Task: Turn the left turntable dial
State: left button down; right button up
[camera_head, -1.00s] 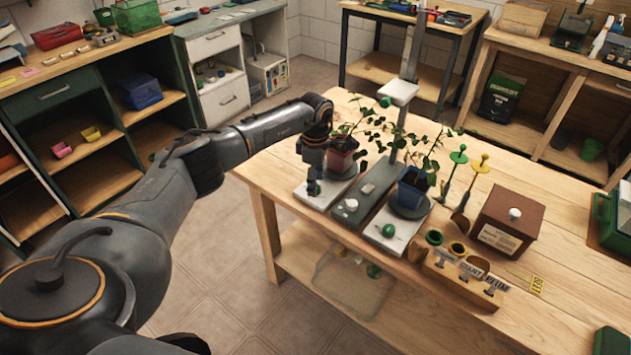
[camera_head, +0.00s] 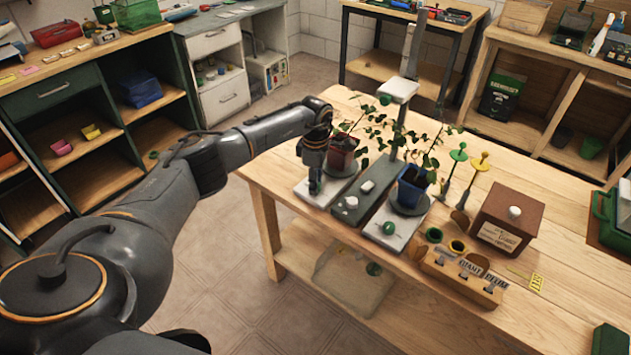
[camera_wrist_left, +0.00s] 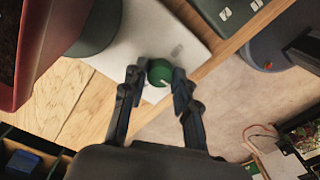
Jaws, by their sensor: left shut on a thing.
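The left turntable has a white base (camera_head: 312,197) at the left of the wooden table. A reddish-brown pot (camera_head: 341,160) with a leafy plant stands on it. Its green dial (camera_wrist_left: 159,72) shows in the left wrist view, near the corner of the white base. My left gripper (camera_wrist_left: 156,88) points down and is shut on this dial, one finger on each side. In the head view my left gripper (camera_head: 316,186) hides the dial. My right gripper is not in view.
The right turntable has a green dial (camera_head: 389,228) and a blue pot (camera_head: 411,186). A grey unit (camera_head: 374,204) with a lamp post (camera_head: 396,120) stands between the turntables. A tag holder (camera_head: 460,276) and a brown box (camera_head: 507,220) stand to the right.

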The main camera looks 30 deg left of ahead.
pick_arm(q)
jog(key=n, duration=0.3)
jog(key=shift+n+b, duration=0.3)
jog(key=shift+n, duration=0.1)
jog(key=n, duration=0.4)
jog(key=shift+n, duration=0.3)
jog(key=n, duration=0.4)
jog(key=shift+n+p, duration=0.8)
jog(key=shift+n, duration=1.7)
jog(key=c, duration=1)
grip_release()
